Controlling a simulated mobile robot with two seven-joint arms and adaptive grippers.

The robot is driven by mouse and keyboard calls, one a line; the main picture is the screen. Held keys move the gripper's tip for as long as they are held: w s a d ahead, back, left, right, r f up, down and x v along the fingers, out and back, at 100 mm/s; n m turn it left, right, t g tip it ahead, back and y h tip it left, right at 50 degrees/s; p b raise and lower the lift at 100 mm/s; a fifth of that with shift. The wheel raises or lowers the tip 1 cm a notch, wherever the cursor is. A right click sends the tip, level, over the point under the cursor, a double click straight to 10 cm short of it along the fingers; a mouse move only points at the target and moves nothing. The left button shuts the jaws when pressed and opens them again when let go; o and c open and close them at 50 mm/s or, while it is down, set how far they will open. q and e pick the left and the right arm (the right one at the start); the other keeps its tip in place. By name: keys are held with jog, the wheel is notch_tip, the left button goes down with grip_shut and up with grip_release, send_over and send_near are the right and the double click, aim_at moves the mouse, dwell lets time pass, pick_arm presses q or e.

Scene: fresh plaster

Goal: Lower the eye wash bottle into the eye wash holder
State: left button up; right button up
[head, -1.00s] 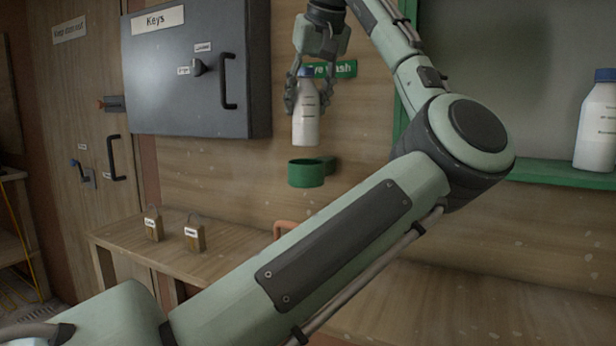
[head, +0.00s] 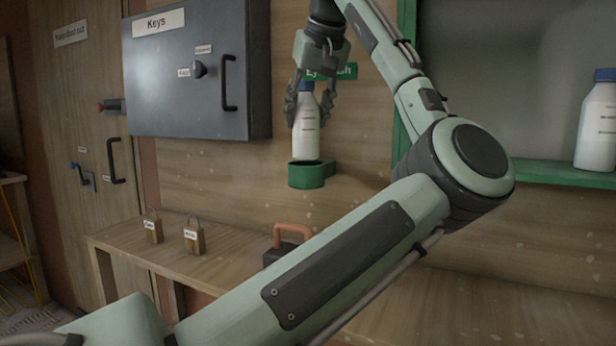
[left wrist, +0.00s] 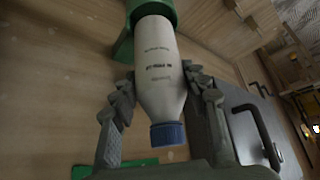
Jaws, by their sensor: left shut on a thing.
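The eye wash bottle (head: 306,138) is white with a blue cap and stands upright in the head view. My left gripper (head: 307,108) is shut on it near its shoulder, from above. The green eye wash holder (head: 308,176) is a ring on the wall, and the bottle's lower end is at its opening. In the left wrist view, the bottle (left wrist: 160,75) lies between the fingers of my left gripper (left wrist: 163,105), and its base is hidden by the holder's rim (left wrist: 152,12). How deep it sits is hard to tell. My right gripper is not in view.
A grey key cabinet (head: 190,75) hangs left of the holder. A green sign (head: 345,72) is behind my gripper. A second white bottle (head: 598,125) stands on a green shelf (head: 565,173) at right. Padlocks (head: 194,238) and a dark case (head: 283,250) sit on the bench below.

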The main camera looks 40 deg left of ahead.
aim_at(307, 138)
pick_arm(q)
jog(key=shift+f+b, duration=1.3)
jog(key=shift+f, duration=1.15)
dwell(0.9)
jog(key=o, duration=1.5)
jog(key=shift+c, duration=0.2)
jog(key=v, duration=1.2)
